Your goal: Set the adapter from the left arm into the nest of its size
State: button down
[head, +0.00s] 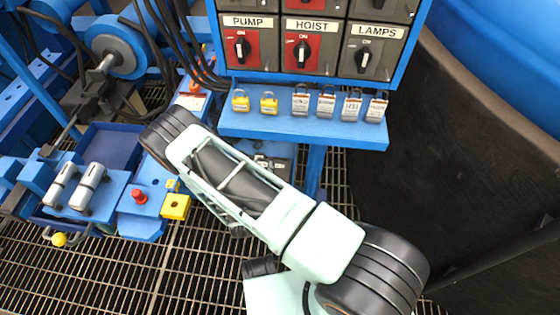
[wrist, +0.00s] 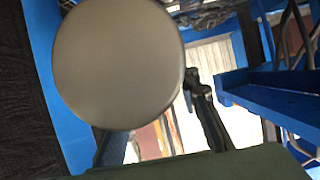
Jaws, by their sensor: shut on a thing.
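In the wrist view a large smooth grey round piece (wrist: 118,65), seen end-on and very close, fills the upper left; it appears to be the adapter. My gripper (wrist: 155,120) is shut on it, with one dark finger showing to its right and part of the other below it. The round piece hides much of the fingers. In the head view my arm crosses the middle and hides the gripper and the held piece. I cannot clearly pick out the left arm or the nests.
A switch panel (head: 301,50) stands above a blue shelf (head: 300,125) with several padlocks. At left are a blue fixture with two grey cylinders (head: 90,185), a red knob (head: 138,196) and a yellow block (head: 175,206). A large dark wall (head: 450,150) bounds the right.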

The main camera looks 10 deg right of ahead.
jog(key=w+d+f+b, duration=0.1)
jog(key=w+d+f, duration=0.1)
jog(key=w, duration=0.1)
jog(key=w+d+f+b, duration=0.2)
jog(key=w+d+f, duration=0.1)
jog(key=w+d+f+b, duration=0.2)
jog(key=w+f, duration=0.1)
jog(key=shift+w+d+f, duration=0.2)
jog(key=shift+w+d, duration=0.15)
jog(key=shift+w+d+f+b, duration=0.15)
jog(key=shift+f+b, duration=0.25)
jog(key=shift+f, duration=0.55)
jog(key=shift+w+d+f+b, duration=0.15)
jog(key=shift+f+b, duration=0.25)
jog(key=shift+f, duration=0.55)
jog(key=shift+a+f, duration=0.1)
jog(key=shift+f, duration=0.15)
jog(key=c, duration=1.5)
grip_release()
jog(key=shift+s+f, duration=0.1)
jog(key=shift+o, duration=0.2)
